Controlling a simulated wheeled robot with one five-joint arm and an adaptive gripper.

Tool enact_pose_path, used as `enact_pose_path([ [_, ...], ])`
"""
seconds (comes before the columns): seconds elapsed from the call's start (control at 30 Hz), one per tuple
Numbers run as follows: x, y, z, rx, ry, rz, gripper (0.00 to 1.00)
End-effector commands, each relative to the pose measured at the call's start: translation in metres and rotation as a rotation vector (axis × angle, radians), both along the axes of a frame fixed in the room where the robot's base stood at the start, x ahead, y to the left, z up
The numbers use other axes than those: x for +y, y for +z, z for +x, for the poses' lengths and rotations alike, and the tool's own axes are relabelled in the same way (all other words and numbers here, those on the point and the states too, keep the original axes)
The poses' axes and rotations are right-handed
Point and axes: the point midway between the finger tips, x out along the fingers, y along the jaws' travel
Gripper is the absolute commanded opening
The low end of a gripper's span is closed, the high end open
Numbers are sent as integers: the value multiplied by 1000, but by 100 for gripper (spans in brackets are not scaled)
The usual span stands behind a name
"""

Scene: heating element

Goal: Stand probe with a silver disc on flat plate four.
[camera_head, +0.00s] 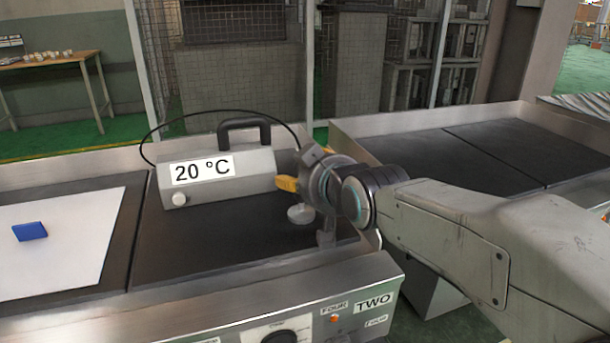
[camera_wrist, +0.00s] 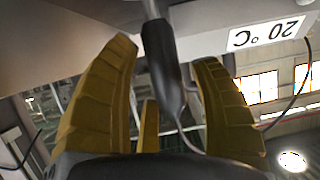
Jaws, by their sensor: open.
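The probe's silver disc (camera_head: 300,214) shows low over a dark flat plate (camera_head: 215,245), just below my gripper (camera_head: 292,184). It looks at or very near the plate surface; I cannot tell contact for sure. In the wrist view the probe's black handle (camera_wrist: 160,58) with a grey shaft stands between the yellow fingers of my gripper (camera_wrist: 165,53). The fingers are open, with gaps beside the handle. In the head view my gripper hides most of the handle.
A grey meter box (camera_head: 222,175) reading 20 °C stands at the plate's back, its black cable arching toward the probe. A white sheet (camera_head: 60,240) with a blue block (camera_head: 30,231) lies left. Another dark-plated unit (camera_head: 450,155) stands right, beyond a gap.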

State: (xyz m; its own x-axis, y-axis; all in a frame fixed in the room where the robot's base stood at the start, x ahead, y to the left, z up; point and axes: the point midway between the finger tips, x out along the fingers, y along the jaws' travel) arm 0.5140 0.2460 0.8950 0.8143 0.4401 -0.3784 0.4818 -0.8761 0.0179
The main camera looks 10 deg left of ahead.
Motion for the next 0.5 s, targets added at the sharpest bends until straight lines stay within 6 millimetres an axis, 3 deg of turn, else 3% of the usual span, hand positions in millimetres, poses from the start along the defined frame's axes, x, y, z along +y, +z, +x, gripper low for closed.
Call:
enact_pose_path([
  [0.17, 0, 6, -1, 0, 0, 0, 58],
  [0.5, -24, 26, -43, -3, 0, 1, 58],
])
